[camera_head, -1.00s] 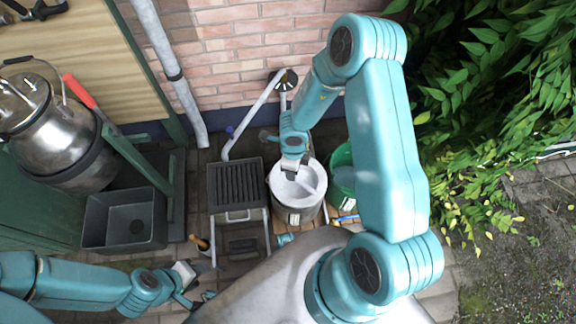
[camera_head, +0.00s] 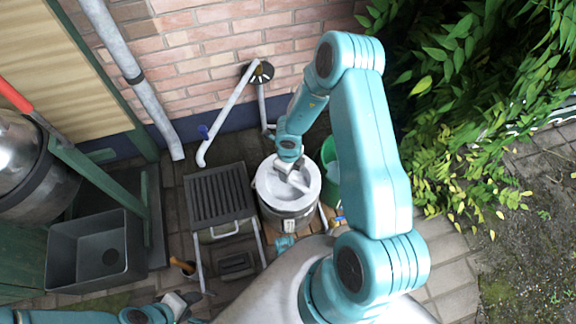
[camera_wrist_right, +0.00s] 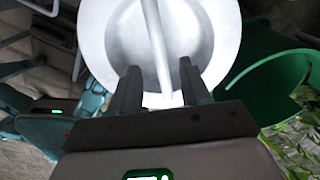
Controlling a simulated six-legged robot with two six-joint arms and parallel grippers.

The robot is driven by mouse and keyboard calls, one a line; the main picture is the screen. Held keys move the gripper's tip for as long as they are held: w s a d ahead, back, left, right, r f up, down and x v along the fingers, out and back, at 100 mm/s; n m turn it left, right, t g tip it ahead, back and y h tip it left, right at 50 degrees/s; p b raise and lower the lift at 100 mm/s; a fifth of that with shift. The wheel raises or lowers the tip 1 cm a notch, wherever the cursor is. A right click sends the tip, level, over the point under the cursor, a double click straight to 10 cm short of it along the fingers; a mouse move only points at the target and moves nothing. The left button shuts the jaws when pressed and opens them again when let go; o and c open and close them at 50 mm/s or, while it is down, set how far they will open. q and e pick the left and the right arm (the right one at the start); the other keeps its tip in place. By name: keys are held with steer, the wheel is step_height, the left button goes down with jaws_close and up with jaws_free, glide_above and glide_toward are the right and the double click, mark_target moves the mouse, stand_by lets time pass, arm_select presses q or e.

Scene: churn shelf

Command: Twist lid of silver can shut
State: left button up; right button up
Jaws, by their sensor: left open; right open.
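The silver can (camera_head: 288,222) stands upright on the ground in the middle of the head view. Its pale round lid (camera_head: 270,187) sits on top, with a raised bar across it. My right gripper (camera_head: 289,174) reaches down from above to the lid. In the right wrist view its open fingers (camera_wrist_right: 158,72) stand on either side of the lid's bar (camera_wrist_right: 154,38); whether they touch it I cannot tell. The lid (camera_wrist_right: 222,28) fills the upper middle there. My left gripper (camera_head: 190,303) is open and empty near the bottom edge, away from the can.
A green bucket (camera_head: 331,190) stands close to the can's right. A slatted dark grate on a frame (camera_head: 219,195) stands to its left. Further left are a dark sink-like basin (camera_head: 75,265) and a large metal churn (camera_head: 25,190). A brick wall and pipes are behind; leafy plants are on the right.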

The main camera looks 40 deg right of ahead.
step_height(320, 180, down, 7)
steer(key=b, duration=0.3)
steer(key=shift+w, duration=0.1)
steer(key=shift+f+b, duration=0.4)
steer(key=shift+f, duration=0.3)
steer(key=shift+c, duration=0.3)
jaws_close()
stand_by(0.4)
